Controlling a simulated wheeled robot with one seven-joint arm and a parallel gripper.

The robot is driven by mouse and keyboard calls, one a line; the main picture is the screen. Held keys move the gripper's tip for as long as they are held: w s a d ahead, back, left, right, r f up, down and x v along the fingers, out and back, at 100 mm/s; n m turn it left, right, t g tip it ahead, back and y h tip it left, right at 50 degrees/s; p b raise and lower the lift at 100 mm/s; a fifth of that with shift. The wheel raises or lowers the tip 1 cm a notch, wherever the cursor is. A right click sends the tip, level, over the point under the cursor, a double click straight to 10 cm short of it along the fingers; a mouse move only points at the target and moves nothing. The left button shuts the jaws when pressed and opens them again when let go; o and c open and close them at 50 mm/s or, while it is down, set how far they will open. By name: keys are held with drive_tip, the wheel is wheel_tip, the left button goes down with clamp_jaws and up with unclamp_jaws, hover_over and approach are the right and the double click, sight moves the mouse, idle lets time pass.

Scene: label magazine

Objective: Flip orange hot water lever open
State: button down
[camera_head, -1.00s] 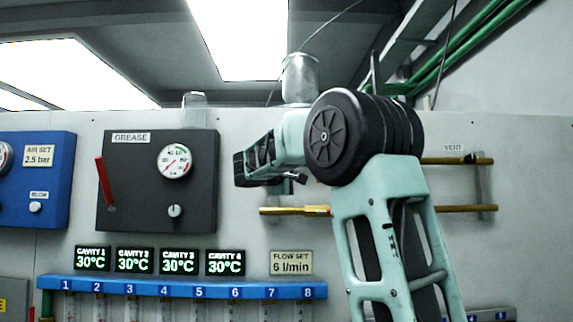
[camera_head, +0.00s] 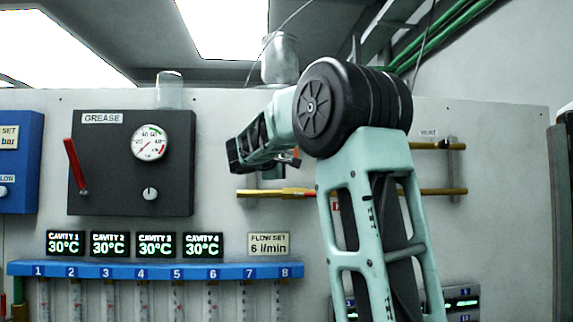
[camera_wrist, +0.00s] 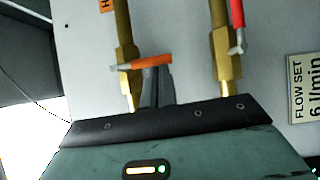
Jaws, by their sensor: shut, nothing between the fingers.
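In the wrist view, the orange lever (camera_wrist: 152,62) sits across a brass pipe (camera_wrist: 124,35), its orange grip to the right of the valve. My gripper (camera_wrist: 157,75) is shut, its fingers close against the lower side of the orange grip; I cannot tell whether they touch. A red lever (camera_wrist: 236,14) lies along a second brass pipe (camera_wrist: 219,50) to the right.
A grey panel (camera_head: 400,240) backs the pipes. To the left are the black grease box (camera_head: 110,180) with a gauge and red handle, and a blue flow manifold (camera_head: 150,271). A flow-set label (camera_head: 268,244) is below the pipes; it also shows in the wrist view (camera_wrist: 304,90).

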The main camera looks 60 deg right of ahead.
drive_tip(key=shift+s+d+f+n+h+b, duration=0.15)
drive_tip(key=shift+s+f+n+h+b, duration=0.2)
drive_tip(key=shift+b, duration=0.95)
drive_tip(key=s+d+r+n+t+h+b, duration=0.1)
drive_tip(key=s+d+n+t+b, duration=0.1)
drive_tip(key=n+b, duration=0.6)
drive_tip(key=s+d+r+n+t+h+b, duration=0.2)
drive_tip(key=n+t+b, duration=0.5)
drive_tip(key=b, duration=0.9)
drive_tip(key=shift+s+d+r+n+b, duration=0.2)
drive_tip(key=shift+s+d+n+b, duration=0.3)
drive_tip(key=shift+s, duration=0.55)
drive_tip(key=shift+s+d+r, duration=0.1)
drive_tip(key=shift+r, duration=0.05)
